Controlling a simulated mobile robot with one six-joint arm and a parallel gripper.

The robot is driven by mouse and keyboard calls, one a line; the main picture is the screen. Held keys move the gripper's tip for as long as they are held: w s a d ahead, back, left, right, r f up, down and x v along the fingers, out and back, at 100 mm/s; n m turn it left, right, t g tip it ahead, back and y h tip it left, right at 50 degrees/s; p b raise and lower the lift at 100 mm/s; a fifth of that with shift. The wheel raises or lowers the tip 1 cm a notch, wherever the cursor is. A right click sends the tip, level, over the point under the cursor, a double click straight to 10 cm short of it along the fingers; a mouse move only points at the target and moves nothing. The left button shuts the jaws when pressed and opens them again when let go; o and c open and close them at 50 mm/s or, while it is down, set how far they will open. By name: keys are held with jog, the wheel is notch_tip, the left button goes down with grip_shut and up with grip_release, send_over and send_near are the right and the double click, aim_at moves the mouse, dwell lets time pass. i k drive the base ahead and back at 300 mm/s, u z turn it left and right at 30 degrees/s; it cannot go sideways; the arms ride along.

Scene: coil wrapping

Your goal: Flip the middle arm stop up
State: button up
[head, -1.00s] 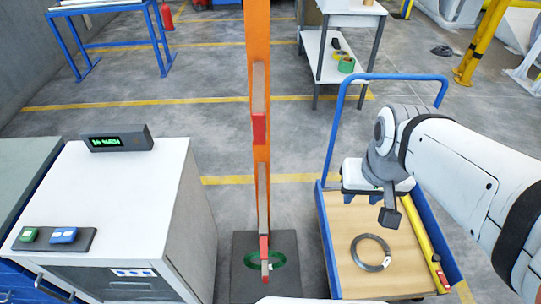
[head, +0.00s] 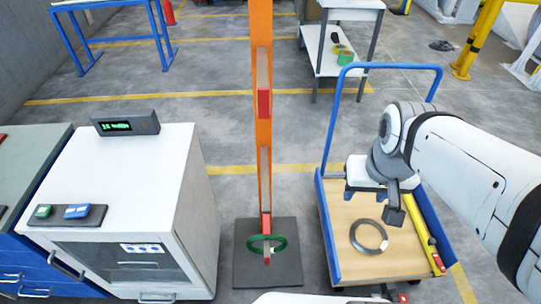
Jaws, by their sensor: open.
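An orange post (head: 262,20) stands left of centre in the head view, with arms pointing toward me. The upper arm in view (head: 263,70) has a red end piece (head: 264,103). A lower arm (head: 265,180) has a red end piece (head: 266,222). The top of the post is cut off, so I cannot tell for sure which arm is the middle one, nor whether each stop is up or down. A green coil (head: 281,244) is around or just below the lower red end. My gripper (head: 365,196) is open and empty, right of the post, above the cart.
A blue cart (head: 331,245) with a wooden deck holds a grey coil (head: 356,244) and a yellow bar (head: 420,232). A white cabinet (head: 170,170) with a display and buttons stands left. The post rises from a dark base plate (head: 246,272). Floor shows between post and cart.

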aim_at(266, 218)
jog(key=z, duration=0.15)
jog(key=k, duration=0.3)
jog(key=u, duration=1.85)
jog(key=k, duration=1.1)
jog(key=z, duration=0.55)
jog(key=i, duration=1.45)
jog(key=k, duration=0.5)
jog(key=u, duration=0.05)
